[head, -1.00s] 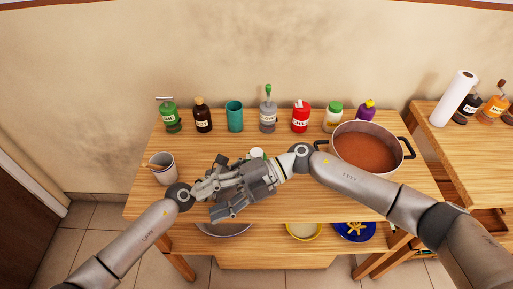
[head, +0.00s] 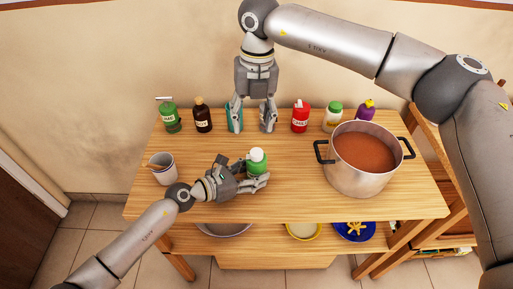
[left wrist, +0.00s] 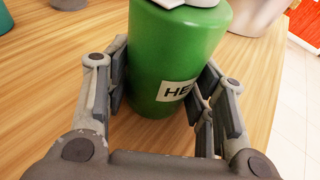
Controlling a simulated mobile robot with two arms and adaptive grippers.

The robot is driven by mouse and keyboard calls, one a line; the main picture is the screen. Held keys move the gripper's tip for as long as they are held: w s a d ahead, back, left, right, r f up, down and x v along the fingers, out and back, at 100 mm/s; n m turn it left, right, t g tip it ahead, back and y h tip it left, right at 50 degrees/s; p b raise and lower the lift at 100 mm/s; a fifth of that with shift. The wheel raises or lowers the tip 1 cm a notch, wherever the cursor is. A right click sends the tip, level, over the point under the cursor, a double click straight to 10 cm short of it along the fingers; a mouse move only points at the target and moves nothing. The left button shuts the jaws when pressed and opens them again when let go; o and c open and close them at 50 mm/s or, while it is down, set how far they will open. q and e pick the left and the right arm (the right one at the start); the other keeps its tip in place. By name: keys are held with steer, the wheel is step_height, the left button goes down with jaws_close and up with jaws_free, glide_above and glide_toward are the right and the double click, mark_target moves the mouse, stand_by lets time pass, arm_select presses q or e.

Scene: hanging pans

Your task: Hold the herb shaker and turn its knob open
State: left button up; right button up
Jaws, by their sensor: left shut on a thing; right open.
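The herb shaker (head: 257,167) is a green cylinder with a white top, upright on the table in front of the bottle row. My left gripper (head: 253,181) is shut on its body. In the left wrist view the green shaker (left wrist: 172,60) stands between the fingers (left wrist: 160,98), with part of a label reading "HE". Its top is mostly cut off there, and the knob's setting cannot be told. My right gripper (head: 252,122) is open and empty, pointing down above the back of the table, apart from the shaker.
A large pot (head: 362,180) of reddish-brown liquid stands at the right. Along the back are a green bottle (head: 171,122), a dark bottle (head: 203,120), a red bottle (head: 300,119) and others, some behind my right gripper.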

mark_target(257, 152)
steer(key=shift+h, duration=0.4)
steer(key=f, duration=0.7)
steer(key=d+f, duration=0.1)
steer(key=f, duration=0.3)
steer(key=shift+w+f, duration=0.3)
steer(key=shift+c, duration=0.2)
steer(key=c, duration=1)
